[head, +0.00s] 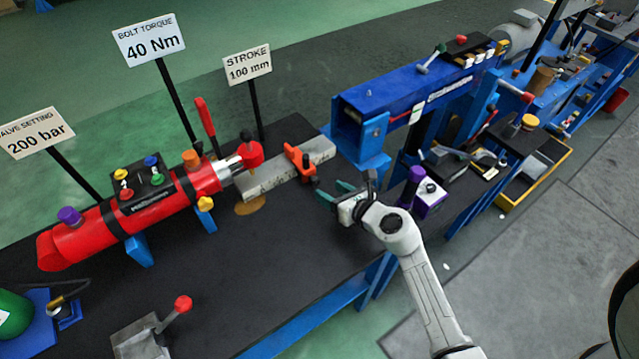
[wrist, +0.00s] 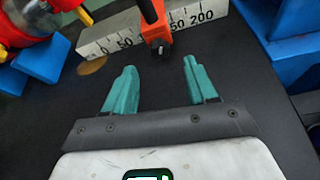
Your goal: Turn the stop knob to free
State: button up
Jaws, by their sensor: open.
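An orange stop (head: 299,160) sits across a grey scale bar (head: 262,184) on the dark bench. A small dark knob (head: 312,180) is on the stop's near end. In the wrist view the stop (wrist: 154,18) stands between the marks 50 and 200 on the bar (wrist: 108,42), and its knob (wrist: 160,47) faces me. My gripper (head: 329,188) is open and empty, just short of the knob. In the wrist view its two teal fingers (wrist: 159,66) point at the knob, one to each side and apart from it. Any free or locked mark is too small to read.
A red cylinder (head: 85,240) with coloured knobs lies left of the bar. A blue beam (head: 410,95) on blue supports stands close behind and right of my gripper. The bench in front is mostly clear.

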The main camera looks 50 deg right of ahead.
aim_at(315, 183)
jog(key=x, duration=0.6)
jog(key=shift+f+b, duration=0.1)
jog(key=shift+b, duration=0.2)
grip_shut()
jog(key=shift+w+a+r+n+h+p, duration=0.1)
jog(key=shift+a+r+n+h+p, duration=0.15)
jog(key=shift+n+p, duration=0.35)
jog(key=shift+d+f+n+g+h+p, duration=0.1)
jog(key=shift+n+g+h+p, duration=0.1)
jog(key=shift+n+h+p, duration=0.25)
jog(key=shift+f+n+g+h+p, duration=0.15)
jog(key=shift+n+g+h+p, duration=0.1)
jog(key=shift+n+h, duration=0.25)
grip_release()
